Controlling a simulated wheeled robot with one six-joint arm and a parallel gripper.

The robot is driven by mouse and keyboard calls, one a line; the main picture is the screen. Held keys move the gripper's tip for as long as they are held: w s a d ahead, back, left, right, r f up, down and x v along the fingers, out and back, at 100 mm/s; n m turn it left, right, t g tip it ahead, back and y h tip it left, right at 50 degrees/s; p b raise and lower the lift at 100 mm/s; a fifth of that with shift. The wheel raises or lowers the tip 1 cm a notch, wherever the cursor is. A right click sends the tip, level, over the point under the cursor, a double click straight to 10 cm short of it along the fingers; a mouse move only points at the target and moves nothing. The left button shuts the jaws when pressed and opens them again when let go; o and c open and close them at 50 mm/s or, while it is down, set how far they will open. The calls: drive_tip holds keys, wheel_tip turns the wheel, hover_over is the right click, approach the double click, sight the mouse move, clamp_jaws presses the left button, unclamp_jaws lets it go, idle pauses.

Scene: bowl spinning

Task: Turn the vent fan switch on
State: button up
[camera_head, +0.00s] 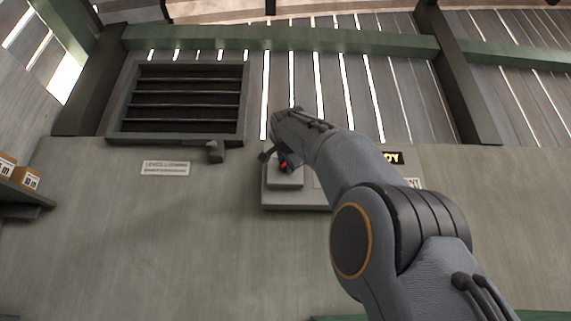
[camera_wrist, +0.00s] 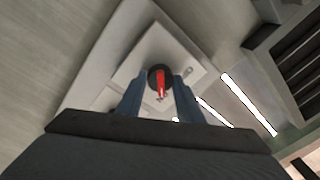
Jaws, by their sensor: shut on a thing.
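The fan switch is a red lever (camera_wrist: 161,80) on a dark round base, set on a pale square plate (camera_wrist: 130,70) fixed to a larger panel. In the wrist view my gripper (camera_wrist: 160,92) has one finger on each side of the red lever and is shut on it. In the head view my gripper (camera_head: 276,155) is at the wall box (camera_head: 285,183), and a bit of the red lever (camera_head: 284,164) shows by the fingers. The rest of the lever is hidden there by my gripper.
A dark slatted vent (camera_head: 188,97) is in the wall to the left, with a small grey fitting (camera_head: 216,151) under it. A white label (camera_head: 165,168) is below the vent. A shelf (camera_head: 25,197) with small boxes is at the far left. The lower wall is bare.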

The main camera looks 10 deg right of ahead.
drive_tip(key=o, duration=1.1)
drive_tip(key=shift+c, duration=0.2)
drive_tip(key=b+v, duration=0.5)
drive_tip(key=v, duration=0.2)
drive_tip(key=shift+s, duration=0.4)
drive_tip(key=shift+a, duration=0.1)
